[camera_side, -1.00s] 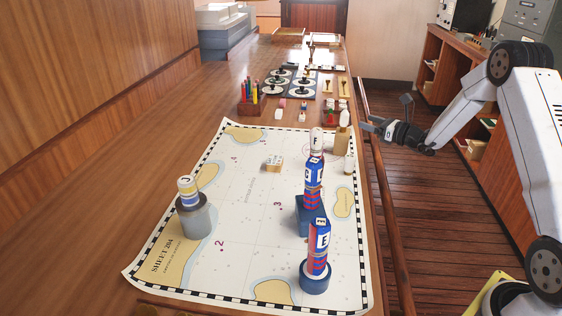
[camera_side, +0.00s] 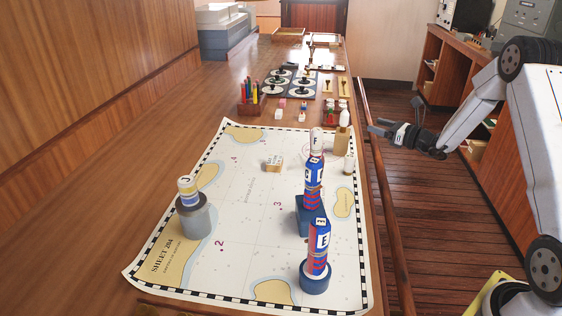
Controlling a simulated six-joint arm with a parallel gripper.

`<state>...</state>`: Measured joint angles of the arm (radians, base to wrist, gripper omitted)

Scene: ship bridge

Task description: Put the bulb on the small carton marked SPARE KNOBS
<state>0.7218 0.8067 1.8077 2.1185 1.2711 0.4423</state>
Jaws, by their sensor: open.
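A white rounded thing that looks like the bulb (camera_side: 344,119) stands upright on top of a small tan carton (camera_side: 342,141), near the chart's far right corner. The carton's lettering is too small to read. A small pale box (camera_side: 273,164) with unreadable marks lies on the chart to the left. My gripper (camera_side: 376,128) is open and empty, to the right of the bulb and apart from it, out past the table's right edge.
The paper chart (camera_side: 245,215) bears a striped stack (camera_side: 320,250) marked E, another stack (camera_side: 312,182) behind it, a white piece (camera_side: 316,142) marked F, and a J piece (camera_side: 186,190) on a grey cylinder (camera_side: 194,216). A small pale cylinder (camera_side: 349,163) stands before the carton. The chart's middle is clear.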

